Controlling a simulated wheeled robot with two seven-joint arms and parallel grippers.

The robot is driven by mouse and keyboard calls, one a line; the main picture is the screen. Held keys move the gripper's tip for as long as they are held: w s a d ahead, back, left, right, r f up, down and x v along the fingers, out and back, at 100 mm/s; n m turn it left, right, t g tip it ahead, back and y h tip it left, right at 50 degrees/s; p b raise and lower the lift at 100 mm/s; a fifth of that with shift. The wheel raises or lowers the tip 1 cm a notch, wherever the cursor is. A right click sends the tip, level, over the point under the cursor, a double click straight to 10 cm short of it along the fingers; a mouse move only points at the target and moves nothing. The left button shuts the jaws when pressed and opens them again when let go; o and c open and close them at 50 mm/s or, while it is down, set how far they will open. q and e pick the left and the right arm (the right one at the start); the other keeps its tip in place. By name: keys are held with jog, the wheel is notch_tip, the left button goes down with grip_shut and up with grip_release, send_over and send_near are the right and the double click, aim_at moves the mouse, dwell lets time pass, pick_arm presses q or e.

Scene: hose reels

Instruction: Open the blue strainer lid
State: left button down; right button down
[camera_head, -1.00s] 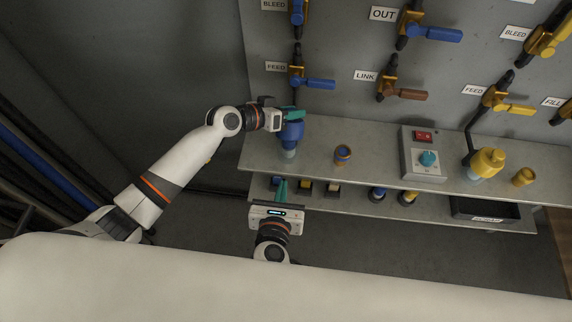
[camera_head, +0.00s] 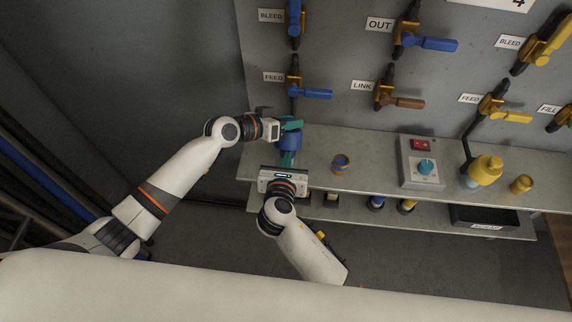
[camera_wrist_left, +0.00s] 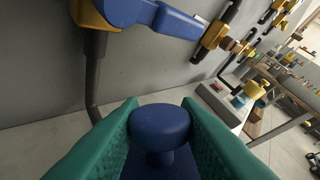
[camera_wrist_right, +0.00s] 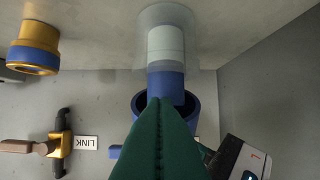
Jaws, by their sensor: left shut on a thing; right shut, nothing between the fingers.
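The blue strainer (camera_head: 289,141) stands at the left end of the upper shelf. Its clear bowl (camera_wrist_right: 166,45) and blue body show in the right wrist view. My left gripper (camera_head: 291,125) is at its top, its teal fingers shut on the strainer's blue lid (camera_wrist_left: 160,122), whose round knob sits between them. My right gripper (camera_head: 287,158) is just in front of the strainer, its fingers closed together and empty. In the right wrist view the fingers (camera_wrist_right: 158,105) overlap the strainer body; I cannot tell whether they touch it. The lid's seat is hidden.
Blue valve handles (camera_head: 317,94) are on the wall above the strainer. A blue-and-brass cap (camera_head: 341,164), a switch box (camera_head: 422,165) and a yellow strainer (camera_head: 485,170) stand to the right on the shelf (camera_head: 376,174). A dark bin (camera_head: 486,217) is on the lower shelf.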

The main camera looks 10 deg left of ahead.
pick_arm(q)
jog(key=shift+d+f, duration=0.1)
pick_arm(e)
jog(key=shift+w+r, duration=0.5)
jog(key=shift+r, duration=0.35)
pick_arm(q)
jog(key=c, duration=1.1)
grip_release()
jog(key=shift+s, duration=0.1)
